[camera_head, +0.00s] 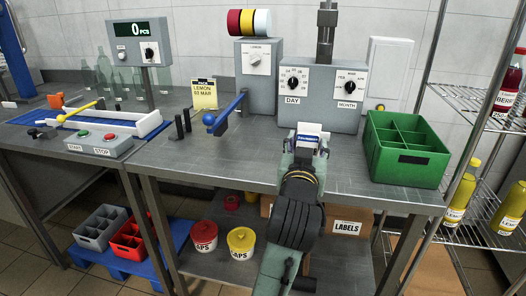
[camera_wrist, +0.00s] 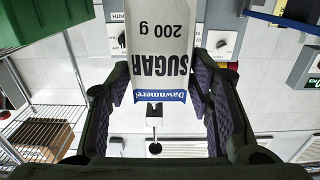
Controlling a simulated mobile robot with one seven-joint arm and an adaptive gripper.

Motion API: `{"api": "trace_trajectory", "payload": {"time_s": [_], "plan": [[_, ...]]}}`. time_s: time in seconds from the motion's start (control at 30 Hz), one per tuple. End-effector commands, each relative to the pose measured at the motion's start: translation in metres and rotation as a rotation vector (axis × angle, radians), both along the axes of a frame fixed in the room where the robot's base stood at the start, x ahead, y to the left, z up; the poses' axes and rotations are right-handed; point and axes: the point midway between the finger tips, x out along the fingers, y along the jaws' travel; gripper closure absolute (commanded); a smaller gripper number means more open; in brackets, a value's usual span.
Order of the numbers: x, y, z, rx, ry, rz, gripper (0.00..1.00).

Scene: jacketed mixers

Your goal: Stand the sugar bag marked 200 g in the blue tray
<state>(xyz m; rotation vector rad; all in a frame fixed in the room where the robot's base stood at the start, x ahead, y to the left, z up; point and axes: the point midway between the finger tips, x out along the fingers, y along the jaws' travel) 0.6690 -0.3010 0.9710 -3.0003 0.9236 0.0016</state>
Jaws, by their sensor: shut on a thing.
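The sugar bag is white with a blue band and reads "SUGAR 200 g" upside down in the wrist view (camera_wrist: 160,45). In the head view the bag (camera_head: 308,139) shows small at the end of my arm, in front of the grey dial cabinet. My gripper (camera_head: 306,146) is shut on the bag; in the wrist view its two dark finger pads (camera_wrist: 160,85) stand on either side of it. The bag's underside is hidden in the head view. I cannot make out a blue tray for certain in either view.
A green divided crate (camera_head: 408,150) stands right of my gripper on the bench. The dial cabinet (camera_head: 322,95) is behind, and a blue-handled lever (camera_head: 224,115) is to the left. A wire rack (camera_head: 480,100) stands at right. Bare bench (camera_head: 210,160) lies left of my arm.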

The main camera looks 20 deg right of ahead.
Motion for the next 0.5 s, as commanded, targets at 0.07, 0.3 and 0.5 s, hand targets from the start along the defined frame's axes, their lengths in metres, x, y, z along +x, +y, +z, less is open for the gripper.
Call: {"api": "trace_trajectory", "payload": {"time_s": [0.07,0.3,0.5], "plan": [[0.015,0.007,-0.001,0.000,0.004,0.008,0.87],[0.074,0.031,-0.006,-0.002,0.005,0.009,0.87],[0.120,0.049,-0.010,-0.001,0.003,0.007,0.87]]}}
